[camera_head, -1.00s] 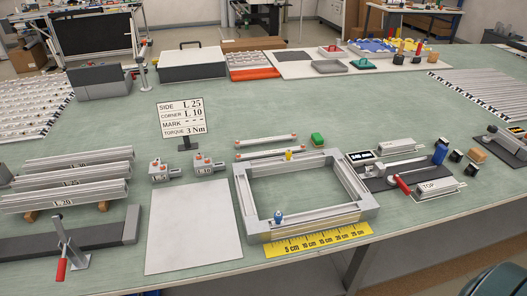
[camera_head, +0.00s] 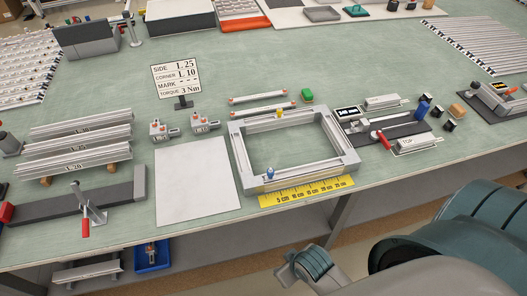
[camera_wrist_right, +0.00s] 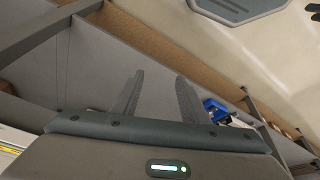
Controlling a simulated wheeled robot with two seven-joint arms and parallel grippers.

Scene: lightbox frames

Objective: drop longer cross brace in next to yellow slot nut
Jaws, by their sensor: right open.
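The aluminium frame (camera_head: 237,152) lies on the bench with an open middle. A yellow slot nut (camera_head: 279,114) sits on its back rail and a blue slot nut (camera_head: 270,173) on its front rail. Two thin cross braces with orange-red ends lie behind the frame; the nearer one (camera_head: 258,110) looks longer than the farther one (camera_head: 258,97). My right gripper (camera_wrist_right: 160,95) is open and empty in the right wrist view, away from the bench top. My right arm is at the bottom right of the head view, in front of the bench. My left gripper is not in view.
A yellow ruler (camera_head: 306,190) lies along the frame's front. A white sheet (camera_head: 196,178) and corner blocks (camera_head: 160,131) are to its left, with a sign (camera_head: 177,80) behind. A green block (camera_head: 307,95) lies behind the frame. Fixtures stand on a dark mat (camera_head: 378,131) at right.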

